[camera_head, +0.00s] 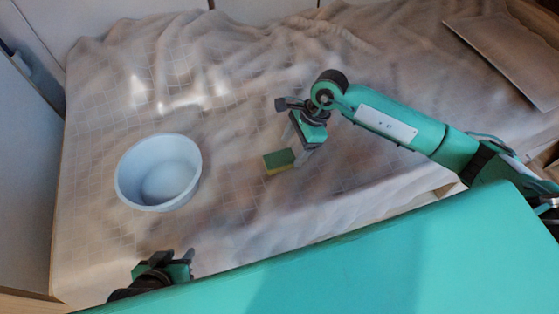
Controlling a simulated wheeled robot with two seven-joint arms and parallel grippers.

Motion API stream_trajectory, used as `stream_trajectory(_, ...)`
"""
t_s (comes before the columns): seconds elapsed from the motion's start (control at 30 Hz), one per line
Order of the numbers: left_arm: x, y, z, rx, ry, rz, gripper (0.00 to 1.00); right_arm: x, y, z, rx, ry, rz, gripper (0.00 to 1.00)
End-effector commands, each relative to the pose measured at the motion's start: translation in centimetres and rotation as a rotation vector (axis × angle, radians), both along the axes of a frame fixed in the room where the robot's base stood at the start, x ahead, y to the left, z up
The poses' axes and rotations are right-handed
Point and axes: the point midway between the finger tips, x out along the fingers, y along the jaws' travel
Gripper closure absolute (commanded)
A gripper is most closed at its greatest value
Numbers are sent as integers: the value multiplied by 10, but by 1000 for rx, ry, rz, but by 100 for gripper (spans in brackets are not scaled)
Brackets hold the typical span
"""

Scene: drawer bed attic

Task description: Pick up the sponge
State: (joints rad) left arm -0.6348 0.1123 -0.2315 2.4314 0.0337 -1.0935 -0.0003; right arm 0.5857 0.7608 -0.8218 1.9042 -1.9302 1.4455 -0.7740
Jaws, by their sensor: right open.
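A small sponge (278,161), green on top with a yellow side, lies on the rumpled bed cover. My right gripper (298,153) is just to the right of the sponge, its fingers pointing down toward the bed. It is open, and one finger is close to the sponge's right end; I cannot tell whether they touch. My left gripper (188,262) is at the bottom left, partly hidden behind my green body, away from the sponge. I cannot make out the gap between its fingers.
A pale blue bowl (126,190) stands on the bed cover (230,215) left of the sponge and looks empty. A flat grey board (510,55) lies at the upper right. The cover between the bowl and sponge is clear.

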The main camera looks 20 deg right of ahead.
Motion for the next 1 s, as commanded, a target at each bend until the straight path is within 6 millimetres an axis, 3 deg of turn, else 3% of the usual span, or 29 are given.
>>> stream_trajectory(0.17,1,-2,-1,-6,-10,-2,64,1,5,-10,1,0,-1,29)
stream_trajectory(0.43,5,-9,-2,-28,-51,-7,64,2,22,-45,1,1,0,29)
stream_trajectory(0.67,6,-10,-1,-33,-62,-9,64,3,24,-48,0,0,0,29)
stream_trajectory(0.7,6,-10,-1,-33,-62,-9,64,3,24,-48,0,0,0,31)
stream_trajectory(0.93,5,-10,-1,-30,-59,-11,64,3,24,-48,0,0,0,76)
stream_trajectory(1.0,5,-10,-2,-29,-59,-12,64,3,24,-48,0,-1,0,76)
